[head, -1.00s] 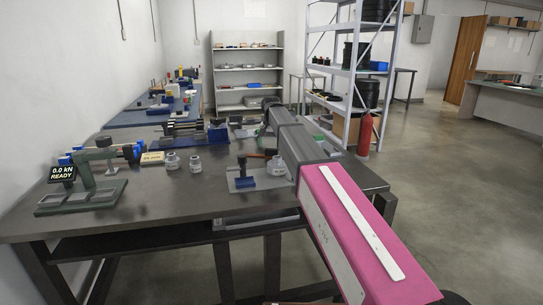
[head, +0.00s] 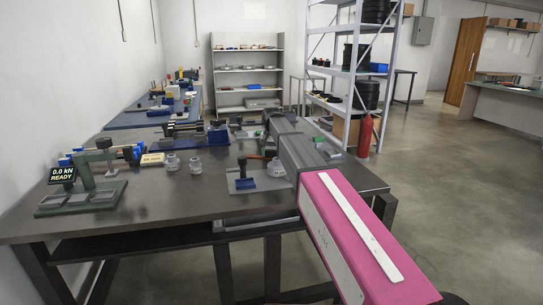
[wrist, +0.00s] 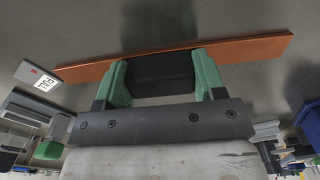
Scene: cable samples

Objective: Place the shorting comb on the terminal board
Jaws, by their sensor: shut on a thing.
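My gripper (wrist: 160,76) shows in the wrist view with its two green fingers on either side of a black block. It is shut on this block, which appears to be the handle of the shorting comb (wrist: 235,50). The comb shows as a long copper-coloured bar running across the view just beyond the fingertips, slightly tilted, over a dark grey surface. Any teeth on it are hidden. In the head view my arm reaches over the right part of the bench and covers much of the gripper area. I cannot tell for sure which thing is the terminal board.
A small "PULL" tag (wrist: 47,81) lies left in the wrist view. The bench's front middle is clear.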

